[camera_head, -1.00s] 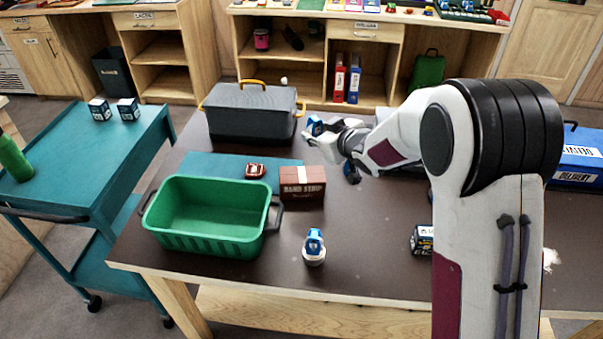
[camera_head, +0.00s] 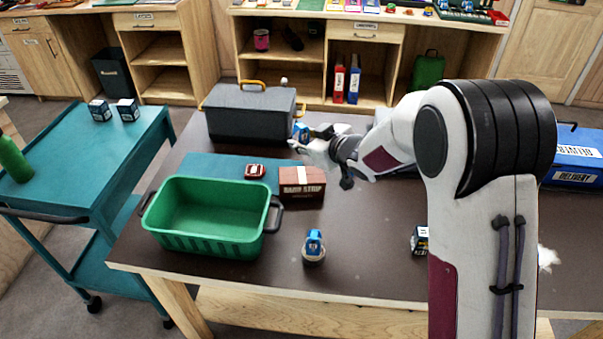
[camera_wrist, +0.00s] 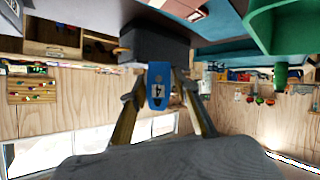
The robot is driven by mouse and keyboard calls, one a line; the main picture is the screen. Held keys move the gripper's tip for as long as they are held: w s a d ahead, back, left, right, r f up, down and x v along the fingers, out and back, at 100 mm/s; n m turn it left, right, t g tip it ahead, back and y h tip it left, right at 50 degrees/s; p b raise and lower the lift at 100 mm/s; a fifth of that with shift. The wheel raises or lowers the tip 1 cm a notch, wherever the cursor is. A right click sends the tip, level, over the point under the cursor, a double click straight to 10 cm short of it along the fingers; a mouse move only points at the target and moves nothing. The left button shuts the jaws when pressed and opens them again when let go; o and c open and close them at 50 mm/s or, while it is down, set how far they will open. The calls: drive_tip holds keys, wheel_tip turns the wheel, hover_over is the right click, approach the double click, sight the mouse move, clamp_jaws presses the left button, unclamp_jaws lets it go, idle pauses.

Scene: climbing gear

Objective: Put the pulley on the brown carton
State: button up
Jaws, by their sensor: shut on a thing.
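The brown carton (camera_head: 302,183) sits on the dark table at the mat's right edge, closer to the camera than my gripper. My gripper is raised above the table, apart from the carton.
A green crate (camera_head: 208,242) stands left of the carton. A dark grey toolbox (camera_head: 248,117) stands behind, near my gripper. A small red item (camera_head: 254,171) lies on the teal mat (camera_head: 205,166). Another blue item on a round pale base (camera_head: 314,258) stands in front.

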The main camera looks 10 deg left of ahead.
hover_over(304, 178)
drive_tip(key=shift+f, duration=3.1)
drive_tip(key=shift+f, duration=0.1)
drive_tip(key=shift+f, duration=1.75)
drive_tip(key=o, duration=1.1)
drive_tip(key=shift+f, duration=0.15)
drive_tip(key=shift+r, duration=0.2)
drive_tip(key=shift+v, duration=5.95)
